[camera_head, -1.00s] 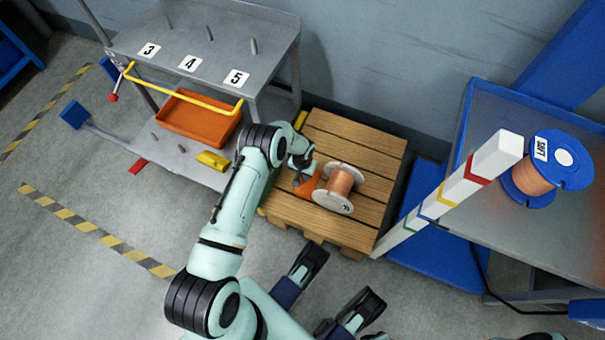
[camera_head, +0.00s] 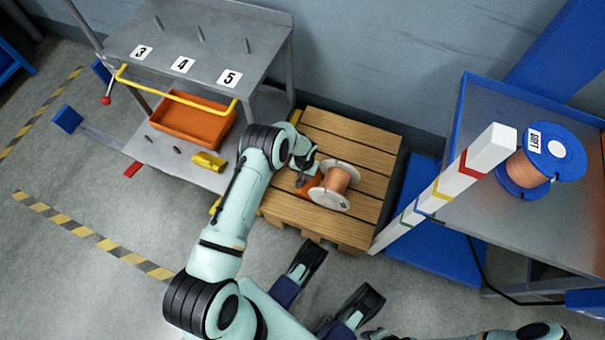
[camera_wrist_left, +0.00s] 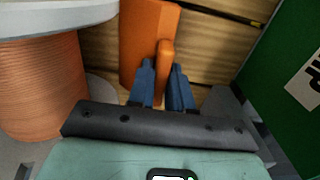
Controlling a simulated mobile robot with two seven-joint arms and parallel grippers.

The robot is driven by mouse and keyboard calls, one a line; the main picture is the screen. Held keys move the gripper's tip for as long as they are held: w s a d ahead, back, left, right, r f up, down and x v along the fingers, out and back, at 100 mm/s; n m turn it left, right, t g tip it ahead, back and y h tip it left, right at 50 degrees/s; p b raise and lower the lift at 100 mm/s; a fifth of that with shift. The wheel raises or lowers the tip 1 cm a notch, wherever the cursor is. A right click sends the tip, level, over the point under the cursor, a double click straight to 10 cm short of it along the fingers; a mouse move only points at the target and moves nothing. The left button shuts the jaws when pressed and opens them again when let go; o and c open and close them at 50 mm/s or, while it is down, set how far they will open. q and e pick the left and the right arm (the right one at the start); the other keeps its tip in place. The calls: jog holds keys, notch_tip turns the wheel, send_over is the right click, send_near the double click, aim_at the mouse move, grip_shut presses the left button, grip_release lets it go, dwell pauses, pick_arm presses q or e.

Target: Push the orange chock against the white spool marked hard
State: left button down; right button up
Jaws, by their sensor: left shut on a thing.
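The white spool (camera_head: 342,203), wound with copper-coloured wire, lies on its side on the wooden pallet; the mark on its flange is too small to read. It fills the left of the left wrist view (camera_wrist_left: 40,90). The orange chock (camera_head: 306,188) sits on the pallet directly left of the spool, partly hidden by my gripper. In the left wrist view the chock (camera_wrist_left: 148,30) lines up close beside the spool's far flange; contact is unclear. My left gripper (camera_head: 303,180) is shut on the chock's upright orange rib.
The pallet (camera_head: 350,130) has bare slats behind the spool. A striped post (camera_head: 445,190) stands to its right, before a table with a blue spool (camera_head: 560,155) marked SOFT. A grey shelf cart (camera_head: 200,50) with an orange bin (camera_head: 190,125) stands at left.

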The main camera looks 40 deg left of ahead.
pick_arm(q)
jog(key=shift+w+d, duration=0.1)
jog(key=shift+d, duration=0.15)
jog(key=shift+w+d, duration=0.1)
jog(key=shift+d, duration=0.2)
jog(key=shift+w+d, duration=0.3)
jog(key=shift+d, duration=0.6)
jog(key=c, duration=1)
grip_release()
jog(key=shift+o, duration=0.2)
jog(key=shift+r, duration=0.15)
notch_tip(320, 180, up, 13)
jog(key=p, duration=0.4)
pick_arm(e)
jog(key=w+a+r+t, duration=0.1)
jog(key=w+r+t, duration=0.2)
jog(key=w+r, duration=0.2)
jog(key=w, duration=0.3)
jog(key=shift+n, duration=0.3)
jog(key=shift+w, duration=0.1)
